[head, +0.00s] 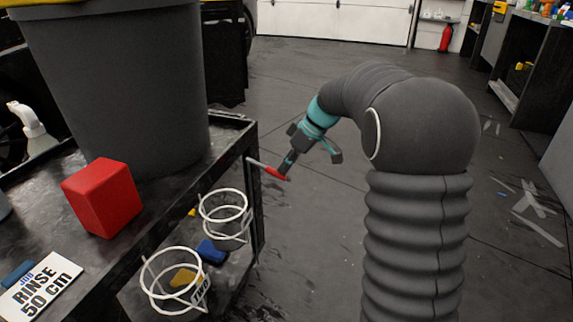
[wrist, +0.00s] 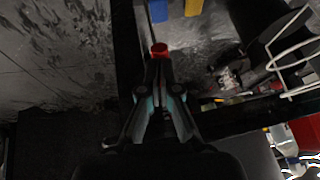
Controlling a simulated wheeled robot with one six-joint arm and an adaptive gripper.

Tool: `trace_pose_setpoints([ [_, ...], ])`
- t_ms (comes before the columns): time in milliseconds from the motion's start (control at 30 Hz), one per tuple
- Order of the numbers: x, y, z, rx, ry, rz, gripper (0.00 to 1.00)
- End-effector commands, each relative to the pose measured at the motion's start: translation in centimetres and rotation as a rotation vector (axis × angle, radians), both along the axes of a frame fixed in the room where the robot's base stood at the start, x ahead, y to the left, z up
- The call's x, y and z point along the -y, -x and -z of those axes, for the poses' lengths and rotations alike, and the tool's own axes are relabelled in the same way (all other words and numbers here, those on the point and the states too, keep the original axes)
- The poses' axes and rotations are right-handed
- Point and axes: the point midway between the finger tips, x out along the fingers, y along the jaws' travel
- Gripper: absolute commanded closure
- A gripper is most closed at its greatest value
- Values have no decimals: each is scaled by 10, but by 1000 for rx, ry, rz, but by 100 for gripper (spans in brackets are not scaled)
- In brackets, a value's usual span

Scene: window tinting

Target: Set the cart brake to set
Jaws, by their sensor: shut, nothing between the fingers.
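The cart brake is a pale rod with a red grip (head: 275,172), sticking out from the right side of the black cart (head: 165,200). My gripper (head: 285,170) is shut and empty, with its tips at the red grip. In the wrist view the red end (wrist: 159,48) shows just past my closed fingertips (wrist: 157,62). I cannot tell whether the tips touch it. The fingers hide part of the lever. No brake marking is readable.
On the cart stand a large dark bucket (head: 115,90), a red block (head: 102,197) and a "RINSE 50 CM" sign (head: 42,288). White wire rings (head: 224,192) hang off its side, near the lever. Open floor (head: 310,230) lies right of the cart.

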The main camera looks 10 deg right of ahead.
Motion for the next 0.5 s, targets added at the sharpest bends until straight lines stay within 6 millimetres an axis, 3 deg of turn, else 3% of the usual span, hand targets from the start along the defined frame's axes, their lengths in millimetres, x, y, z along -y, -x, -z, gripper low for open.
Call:
trace_pose_setpoints([
  [100, 1, 0, 11, -1, 0, 2, 100],
  [500, 1, -1, 20, -1, 0, 4, 100],
])
